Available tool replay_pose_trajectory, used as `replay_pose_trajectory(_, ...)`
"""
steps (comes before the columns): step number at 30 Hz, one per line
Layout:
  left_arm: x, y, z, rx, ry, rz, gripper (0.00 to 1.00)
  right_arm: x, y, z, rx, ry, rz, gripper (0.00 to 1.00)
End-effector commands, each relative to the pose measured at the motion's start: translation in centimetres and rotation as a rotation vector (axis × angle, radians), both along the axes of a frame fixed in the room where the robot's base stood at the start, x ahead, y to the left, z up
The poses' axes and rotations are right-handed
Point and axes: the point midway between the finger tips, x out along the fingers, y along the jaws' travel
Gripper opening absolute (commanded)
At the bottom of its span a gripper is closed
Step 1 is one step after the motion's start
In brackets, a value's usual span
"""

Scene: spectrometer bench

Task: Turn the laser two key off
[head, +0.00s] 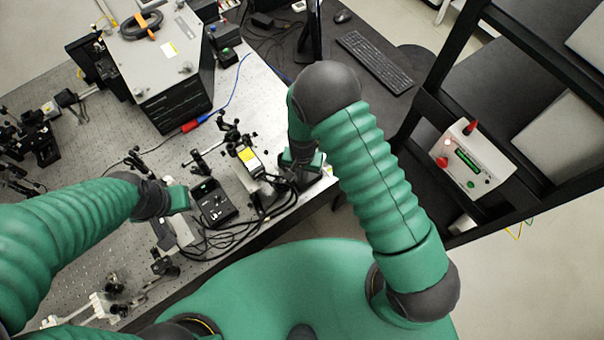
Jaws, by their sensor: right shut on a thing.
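My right gripper (301,163) is over the right end of the optical bench, at a small pale unit (320,180). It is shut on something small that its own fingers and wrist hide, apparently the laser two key. How far the key is turned cannot be seen. My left gripper (178,199) is over the bench, left of a black controller box (213,203). It seems to touch nothing, and its finger gap is too small to tell.
The perforated bench (262,100) carries a large grey box (160,55), a laser head with a yellow label (249,158), optics mounts and loose black cables (262,213). A white instrument with a green display (472,160) stands on the black rack at right. A keyboard (376,62) lies behind.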

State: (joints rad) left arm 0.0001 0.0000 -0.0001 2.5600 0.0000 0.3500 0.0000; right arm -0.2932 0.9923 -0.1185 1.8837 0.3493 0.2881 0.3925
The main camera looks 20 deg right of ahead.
Motion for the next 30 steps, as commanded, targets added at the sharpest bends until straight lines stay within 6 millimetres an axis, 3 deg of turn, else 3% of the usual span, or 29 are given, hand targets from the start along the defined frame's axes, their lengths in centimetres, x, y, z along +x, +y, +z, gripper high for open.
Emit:
replay_pose_trajectory(18, 0.0, 0.0, -2.8, 0.0, 0.0, 0.0, 0.33, 0.5, 0.2, 0.1, 0.003, -0.012, 0.56, 0.0)
replay_pose_trajectory(30, 0.0, 0.0, -3.5, 0.0, 0.0, 0.0, 0.33, 0.6, 0.1, 0.3, 0.001, -0.012, 0.803, 0.0)
